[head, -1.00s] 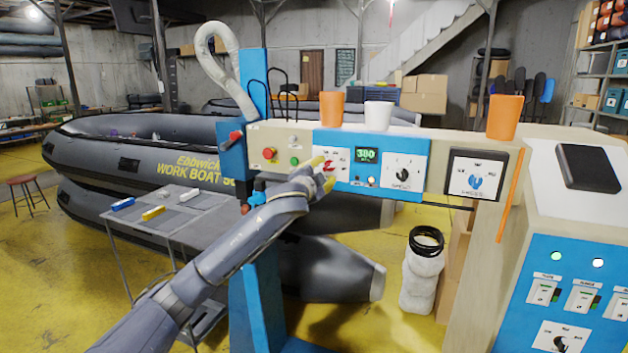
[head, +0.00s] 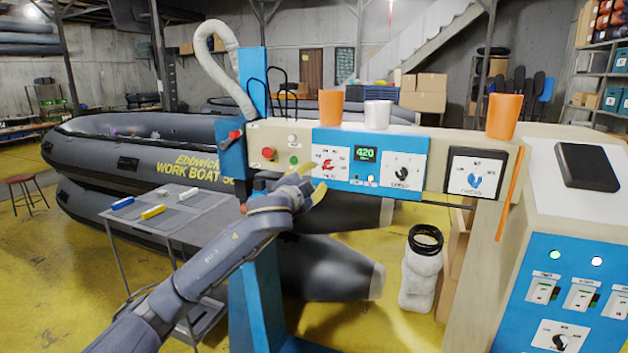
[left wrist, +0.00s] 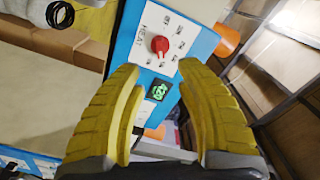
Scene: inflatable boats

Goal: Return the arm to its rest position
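My left gripper (head: 311,182) has yellow fingers and hovers in front of the blue control panel (head: 342,174), below the red knob (head: 328,165). In the left wrist view its two fingers (left wrist: 165,110) stand apart with nothing held between them. The red knob (left wrist: 160,44) and the lit green display (left wrist: 158,90) show beyond the fingertips. In the head view the display (head: 365,154) reads 420. My right gripper is in neither view.
Orange cups (head: 330,104) and a white cup (head: 378,115) stand on top of the machine. A grey table (head: 185,215) with small coloured blocks is at left, by the inflatable boat (head: 90,150). A blue post (head: 257,290) stands behind my forearm.

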